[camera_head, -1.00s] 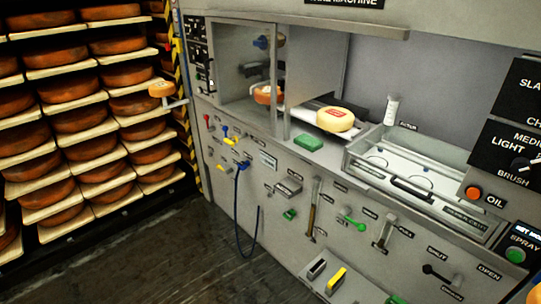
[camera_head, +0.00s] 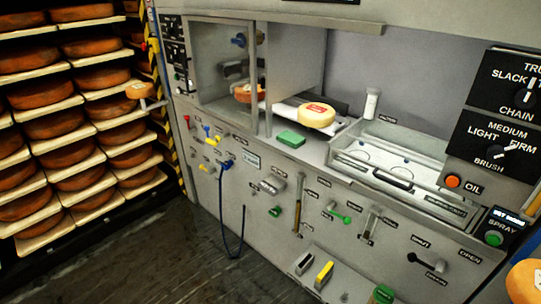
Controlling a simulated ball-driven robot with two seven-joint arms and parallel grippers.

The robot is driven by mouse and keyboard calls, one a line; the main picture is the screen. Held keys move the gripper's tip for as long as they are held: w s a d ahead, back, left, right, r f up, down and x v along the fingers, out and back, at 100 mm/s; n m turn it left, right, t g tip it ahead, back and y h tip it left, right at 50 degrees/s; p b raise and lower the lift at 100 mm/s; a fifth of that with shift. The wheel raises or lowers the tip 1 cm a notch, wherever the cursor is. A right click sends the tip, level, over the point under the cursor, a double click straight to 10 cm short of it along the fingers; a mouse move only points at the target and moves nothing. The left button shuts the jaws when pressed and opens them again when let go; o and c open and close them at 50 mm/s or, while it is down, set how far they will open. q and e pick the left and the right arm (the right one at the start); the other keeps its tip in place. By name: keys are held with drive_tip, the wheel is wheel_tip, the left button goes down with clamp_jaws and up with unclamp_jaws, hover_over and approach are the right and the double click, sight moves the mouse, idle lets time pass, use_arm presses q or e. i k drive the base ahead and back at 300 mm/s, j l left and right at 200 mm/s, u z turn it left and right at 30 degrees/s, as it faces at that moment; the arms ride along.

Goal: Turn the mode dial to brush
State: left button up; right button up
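A black panel (camera_head: 470,137) at the right reads LIGHT, MEDIUM, FIRM and BRUSH around a dark knob (camera_head: 503,153). The knob's pale pointer slants up and right, toward FIRM; BRUSH is printed below it. Above it, another knob (camera_head: 523,97) has the words SLACK and CHAIN around it, with its pointer roughly upright. No dial marked mode can be read with certainty. Neither of my grippers is in view.
Below the knobs are an orange OIL button (camera_head: 453,181) and a green SPRAY button (camera_head: 494,239). A clear-walled tray (camera_head: 345,160), a cheese wheel (camera_head: 317,115) and a green block (camera_head: 291,139) are on the counter. Cheese racks (camera_head: 60,130) fill the left.

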sight(170, 29)
drive_tip(key=i+j+z, duration=0.2)
drive_tip(key=i+j, duration=0.5)
drive_tip(key=i, duration=0.1)
